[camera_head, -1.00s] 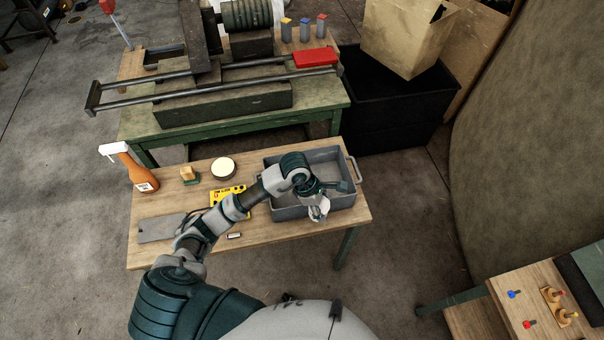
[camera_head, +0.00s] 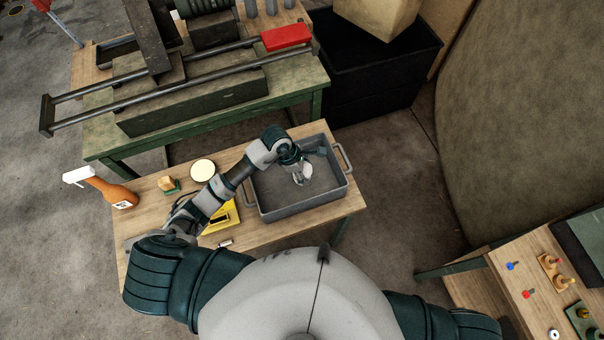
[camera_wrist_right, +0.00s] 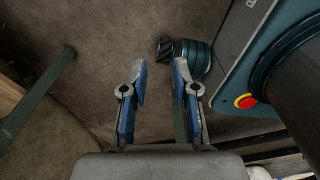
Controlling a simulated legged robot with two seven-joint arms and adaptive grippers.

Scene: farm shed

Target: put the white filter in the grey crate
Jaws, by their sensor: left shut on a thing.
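The grey crate (camera_head: 308,207) stands at the right end of the wooden table in the head view. Its inside looks empty apart from my arm over it. My left gripper (camera_head: 301,171) is over the inside of the crate, pointing down. It is shut on a small white thing, which looks like the white filter (camera_head: 305,174); the fingers partly hide it. I cannot tell whether it touches the crate floor. My right gripper (camera_wrist_right: 158,82) is open and empty in the right wrist view, over bare floor. It is outside the head view.
On the table (camera_head: 150,210) are an orange spray bottle (camera_head: 118,193), a round pale-topped tin (camera_head: 203,170), a small block or sponge (camera_head: 169,185) and a yellow device (camera_head: 222,217). A green workbench (camera_head: 210,118) and a black bin (camera_head: 375,75) stand behind. A second table (camera_head: 530,275) is at right.

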